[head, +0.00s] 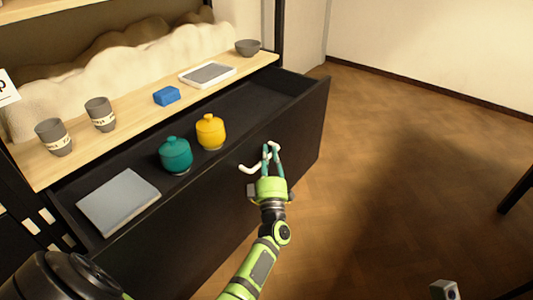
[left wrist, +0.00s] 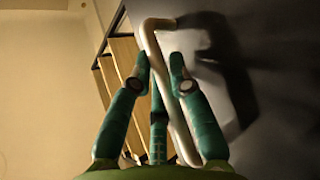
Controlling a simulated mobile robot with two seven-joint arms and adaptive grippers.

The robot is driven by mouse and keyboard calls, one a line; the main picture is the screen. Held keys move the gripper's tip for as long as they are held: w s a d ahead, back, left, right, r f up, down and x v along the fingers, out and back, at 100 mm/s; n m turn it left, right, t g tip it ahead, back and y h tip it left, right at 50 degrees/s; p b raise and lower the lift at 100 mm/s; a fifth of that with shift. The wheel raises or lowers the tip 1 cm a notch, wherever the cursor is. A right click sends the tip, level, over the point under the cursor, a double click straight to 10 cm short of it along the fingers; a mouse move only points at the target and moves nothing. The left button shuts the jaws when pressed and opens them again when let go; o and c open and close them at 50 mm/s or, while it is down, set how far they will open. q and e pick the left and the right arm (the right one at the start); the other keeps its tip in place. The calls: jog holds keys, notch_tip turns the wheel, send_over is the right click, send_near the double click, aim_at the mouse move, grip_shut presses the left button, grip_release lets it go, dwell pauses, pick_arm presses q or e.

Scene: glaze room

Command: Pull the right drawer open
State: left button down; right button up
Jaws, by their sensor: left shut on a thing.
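The dark drawer (head: 215,205) stands pulled out from under the wooden top in the head view, its inside in sight. Its pale bent handle (head: 250,168) is on the front face and also shows in the left wrist view (left wrist: 153,42). My left gripper (head: 271,150) is in front of the drawer face, shut on the handle. In the left wrist view its teal fingers (left wrist: 160,75) are on both sides of the handle bar, which partly hides behind them. My right gripper is not in view.
In the drawer are a grey flat box (head: 118,200), a teal lidded jar (head: 175,155) and a yellow lidded jar (head: 210,131). Cups, a blue block (head: 166,96), a tray and a bowl (head: 248,47) stand on the wooden top (head: 130,115). The floor (head: 400,150) to the right is mostly clear.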

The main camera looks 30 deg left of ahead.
pick_arm(q)
jog(key=shift+d, duration=0.55)
jog(key=c, duration=1.4)
grip_release()
jog(key=v, duration=0.7)
jog(key=shift+s+d+f, duration=0.15)
jog(key=shift+s, duration=0.15)
